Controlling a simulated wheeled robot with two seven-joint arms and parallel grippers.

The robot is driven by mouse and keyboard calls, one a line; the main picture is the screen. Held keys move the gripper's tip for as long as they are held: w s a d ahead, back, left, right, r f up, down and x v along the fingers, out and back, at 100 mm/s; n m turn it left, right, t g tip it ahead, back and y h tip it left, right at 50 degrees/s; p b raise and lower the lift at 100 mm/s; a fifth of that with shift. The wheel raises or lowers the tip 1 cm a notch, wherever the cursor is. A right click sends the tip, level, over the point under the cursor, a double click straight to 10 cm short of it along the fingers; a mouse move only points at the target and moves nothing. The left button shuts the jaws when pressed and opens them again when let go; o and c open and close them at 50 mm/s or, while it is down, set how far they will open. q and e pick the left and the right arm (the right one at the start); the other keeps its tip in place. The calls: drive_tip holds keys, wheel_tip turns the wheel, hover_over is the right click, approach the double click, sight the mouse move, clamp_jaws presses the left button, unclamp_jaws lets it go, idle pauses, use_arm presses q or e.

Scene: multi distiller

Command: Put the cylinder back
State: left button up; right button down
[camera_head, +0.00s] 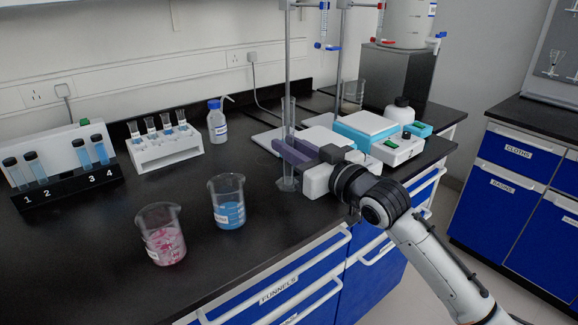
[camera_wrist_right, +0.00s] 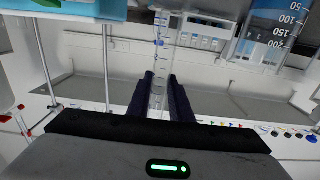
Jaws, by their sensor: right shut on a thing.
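A clear graduated cylinder (camera_head: 288,184) stands upright at the front edge area of the black bench in the head view. My right gripper (camera_head: 284,155) is shut on it from the right, with its dark fingers around the middle of the tube. In the right wrist view the cylinder (camera_wrist_right: 159,88) lies between the two dark fingers of the gripper (camera_wrist_right: 168,95). Whether its base touches the bench cannot be told for sure. My left gripper is not in view.
Beakers with blue liquid (camera_head: 228,203) and pink contents (camera_head: 162,236) stand to the left. A white rack (camera_head: 165,150), a numbered black tube rack (camera_head: 70,186) and a blue-capped bottle (camera_head: 217,122) are behind. Stands (camera_head: 289,60) and a balance (camera_head: 367,127) crowd the right.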

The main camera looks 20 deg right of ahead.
drive_tip(key=shift+f, duration=1.85)
drive_tip(key=shift+f+b, duration=0.2)
drive_tip(key=shift+b, duration=0.1)
drive_tip(key=c, duration=1.6)
unclamp_jaws()
drive_tip(key=shift+r, duration=0.25)
drive_tip(key=v, duration=1.2)
